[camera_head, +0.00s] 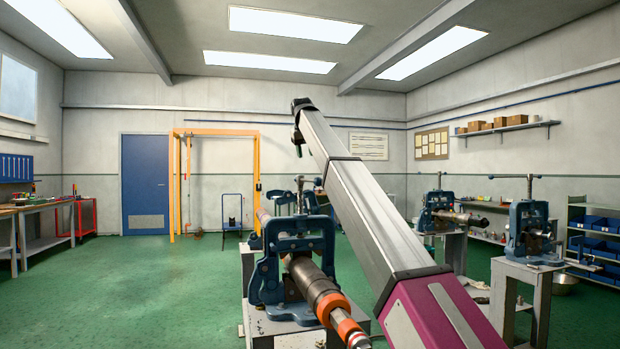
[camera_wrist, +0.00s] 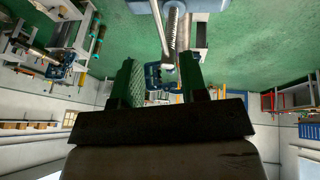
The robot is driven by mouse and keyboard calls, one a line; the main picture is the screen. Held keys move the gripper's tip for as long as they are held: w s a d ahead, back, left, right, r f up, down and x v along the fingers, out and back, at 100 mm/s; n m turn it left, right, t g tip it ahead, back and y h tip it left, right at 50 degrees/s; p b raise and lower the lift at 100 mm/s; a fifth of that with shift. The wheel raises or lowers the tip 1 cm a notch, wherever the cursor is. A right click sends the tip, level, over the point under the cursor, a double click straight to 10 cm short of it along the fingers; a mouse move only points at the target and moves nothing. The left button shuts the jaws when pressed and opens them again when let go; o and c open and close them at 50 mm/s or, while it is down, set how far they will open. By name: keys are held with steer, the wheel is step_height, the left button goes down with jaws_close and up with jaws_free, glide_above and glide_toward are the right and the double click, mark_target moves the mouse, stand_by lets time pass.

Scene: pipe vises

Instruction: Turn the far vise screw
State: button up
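The near blue vise (camera_head: 296,238) stands on a pedestal and grips a dark pipe (camera_head: 318,287) with orange bands. An upright screw (camera_head: 300,192) with a crossbar rises above it. A second blue vise (camera_head: 282,199) shows partly behind it, mostly hidden; which screw belongs to it is hard to tell. My gripper (camera_head: 298,148) hangs above the screw, apart from it in the picture. In the wrist view my gripper (camera_wrist: 158,72) has its two green fingers spread, with nothing held. A threaded metal screw (camera_wrist: 172,38) and a blue vise (camera_wrist: 158,78) show beyond and between the fingers.
Two more vises, one with a pipe (camera_head: 437,207) and one without (camera_head: 528,228), stand on pedestals at right. An orange frame (camera_head: 257,180) and blue door (camera_head: 145,183) are at the back. Green floor (camera_head: 150,290) is clear at left.

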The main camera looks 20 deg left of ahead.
steer(key=x, duration=1.1)
steer(key=shift+w+r, duration=0.1)
steer(key=shift+w, duration=0.3)
jaws_close()
